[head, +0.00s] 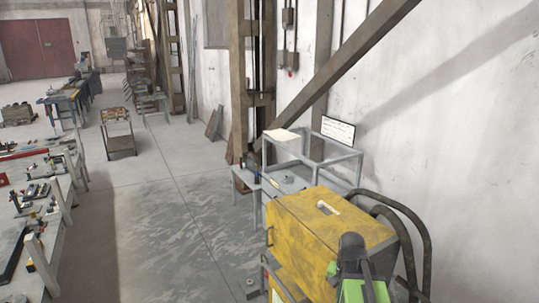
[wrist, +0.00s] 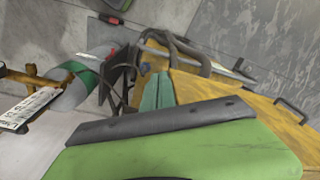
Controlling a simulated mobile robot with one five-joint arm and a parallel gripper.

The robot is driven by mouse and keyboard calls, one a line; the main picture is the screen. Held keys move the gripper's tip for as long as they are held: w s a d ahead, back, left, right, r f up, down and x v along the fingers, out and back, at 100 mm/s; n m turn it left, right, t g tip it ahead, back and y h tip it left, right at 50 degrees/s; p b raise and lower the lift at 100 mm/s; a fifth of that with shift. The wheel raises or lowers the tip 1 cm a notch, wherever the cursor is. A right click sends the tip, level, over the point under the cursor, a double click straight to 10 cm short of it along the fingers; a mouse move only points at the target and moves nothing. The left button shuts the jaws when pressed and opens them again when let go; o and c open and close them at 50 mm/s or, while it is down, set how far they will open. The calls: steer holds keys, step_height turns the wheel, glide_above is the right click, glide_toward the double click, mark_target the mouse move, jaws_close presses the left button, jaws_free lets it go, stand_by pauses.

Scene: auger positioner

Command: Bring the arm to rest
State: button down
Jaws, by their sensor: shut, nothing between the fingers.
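My gripper (wrist: 157,92) shows in the wrist view as two teal fingers side by side, shut with nothing held, above a dark-edged green surface that is probably part of my own body. In the head view, my green and black arm (head: 354,262) is at the bottom, right of centre, folded close in front of a worn yellow cabinet (head: 305,222). My fingers cannot be made out in that view. The yellow cabinet also shows in the wrist view (wrist: 240,105), behind and to the right of the fingers.
Dark curved pipes (head: 410,225) stand right of the cabinet, near the wall. A grey metal frame table (head: 335,160) is behind it. A long workbench (head: 55,225) with tools runs along the left. Open concrete floor (head: 165,225) lies between. A cylinder with a green band (wrist: 75,85) is left in the wrist view.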

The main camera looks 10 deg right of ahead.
steer(key=a+n, duration=0.8)
steer(key=a, duration=0.9)
step_height(320, 180, down, 22)
steer(key=s+d+b, duration=0.1)
steer(key=b, duration=2)
steer(key=shift+s+g+b, duration=0.3)
steer(key=shift+s+b, duration=0.1)
steer(key=shift+r, duration=0.1)
